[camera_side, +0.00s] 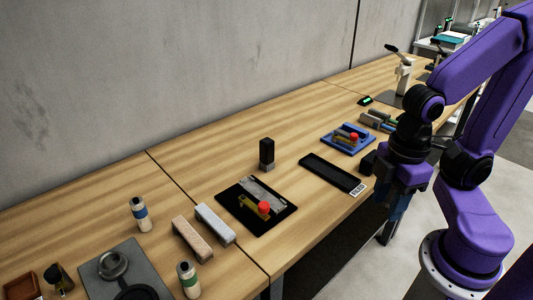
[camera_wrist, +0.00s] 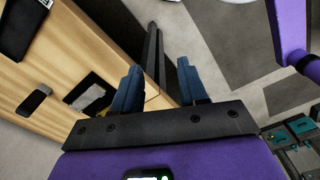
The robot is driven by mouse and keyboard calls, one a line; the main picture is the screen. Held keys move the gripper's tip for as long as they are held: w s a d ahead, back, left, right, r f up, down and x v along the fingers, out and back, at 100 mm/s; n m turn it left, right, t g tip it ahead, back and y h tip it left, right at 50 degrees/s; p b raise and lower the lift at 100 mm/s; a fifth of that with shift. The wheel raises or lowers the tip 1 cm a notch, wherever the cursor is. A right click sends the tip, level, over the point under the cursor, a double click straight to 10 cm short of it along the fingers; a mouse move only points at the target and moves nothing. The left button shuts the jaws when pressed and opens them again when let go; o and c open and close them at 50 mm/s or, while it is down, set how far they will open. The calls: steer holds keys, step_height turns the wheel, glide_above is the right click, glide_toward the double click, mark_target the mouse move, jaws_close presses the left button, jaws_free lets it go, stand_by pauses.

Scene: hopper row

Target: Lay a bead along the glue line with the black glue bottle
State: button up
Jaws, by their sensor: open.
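A black, upright, block-shaped object (camera_side: 267,154), which looks like the black glue bottle, stands on the wooden table behind a black mat. A dark elongated shape in the wrist view (camera_wrist: 33,102) appears to be the same object. The black mat (camera_side: 244,225) carries a grey plate (camera_side: 264,190), a yellowish piece and a red round knob (camera_side: 264,207). I cannot make out a glue line on it. My gripper (camera_side: 397,207) hangs beyond the table's front edge, apart from everything. Its blue fingers (camera_wrist: 160,88) are spread with nothing between them.
A black tray (camera_side: 325,170) with a white label lies near the front edge. A blue tray (camera_side: 330,143) with parts sits behind it. The table's back middle is clear.

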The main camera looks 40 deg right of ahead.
steer(key=o, duration=0.6)
steer(key=shift+w+a, duration=0.1)
steer(key=shift+w, duration=0.05)
steer(key=shift+c, duration=0.2)
steer(key=w+a+r+n, duration=0.1)
steer(key=w+a+r, duration=0.25)
steer(key=w, duration=0.55)
steer(key=n+h, duration=0.2)
steer(key=n, duration=0.2)
glide_above(267, 151)
steer(key=w, duration=0.2)
step_height(267, 151, down, 2)
steer(key=f, duration=0.5)
steer(key=d+f, duration=0.1)
steer(key=f, duration=0.5)
steer(key=d+f, duration=0.1)
steer(key=f, duration=0.5)
